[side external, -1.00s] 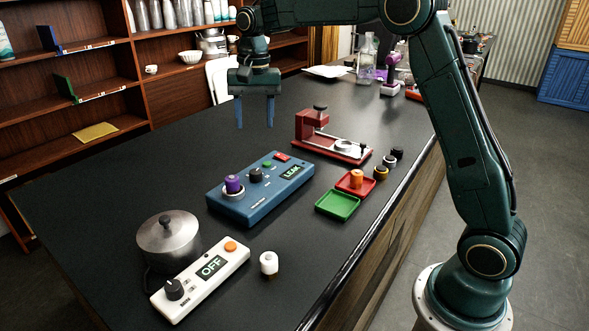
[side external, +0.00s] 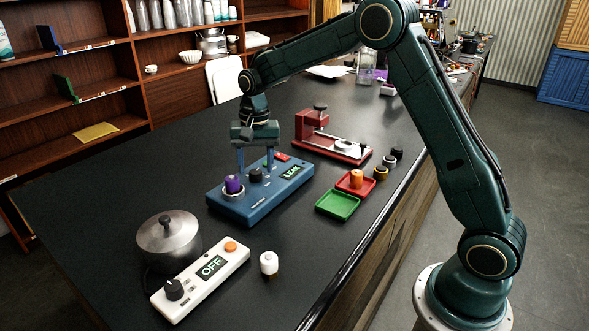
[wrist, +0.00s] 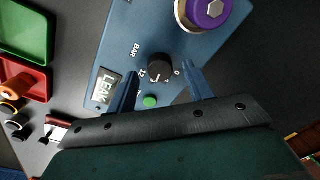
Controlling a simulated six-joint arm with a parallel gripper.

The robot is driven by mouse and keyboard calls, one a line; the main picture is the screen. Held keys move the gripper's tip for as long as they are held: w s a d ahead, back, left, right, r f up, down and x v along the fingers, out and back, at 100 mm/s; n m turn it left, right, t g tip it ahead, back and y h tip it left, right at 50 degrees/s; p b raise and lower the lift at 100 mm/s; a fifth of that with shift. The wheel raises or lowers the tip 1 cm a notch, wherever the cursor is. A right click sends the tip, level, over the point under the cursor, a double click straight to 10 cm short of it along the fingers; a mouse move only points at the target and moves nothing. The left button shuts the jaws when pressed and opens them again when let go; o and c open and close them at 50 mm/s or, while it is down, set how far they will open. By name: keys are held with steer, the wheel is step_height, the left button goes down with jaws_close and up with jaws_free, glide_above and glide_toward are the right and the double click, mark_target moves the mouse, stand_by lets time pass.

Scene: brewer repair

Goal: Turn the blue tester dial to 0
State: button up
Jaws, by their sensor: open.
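The blue tester (side external: 262,190) sits on the black bench. It shows a "LEAK" display, a green button, a red part and a purple-topped fitting (side external: 233,184). Its black dial (side external: 256,175) also shows in the wrist view (wrist: 159,67), with a white pointer mark and the labels BAR, 12 and 0 around it. My gripper (side external: 255,168) is open above the tester. In the wrist view its two blue fingers (wrist: 158,82) reach toward the dial, one toward each side, with the dial just beyond their tips. I cannot tell whether they touch it.
A red stand (side external: 330,145) is behind the tester. A green tray (side external: 337,205) and an orange part in a red tray (side external: 342,185) lie to its right. A steel pot (side external: 168,240) and white controller reading OFF (side external: 200,282) stand in front.

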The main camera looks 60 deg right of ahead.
steer(key=shift+f, duration=0.7)
steer(key=c, duration=1)
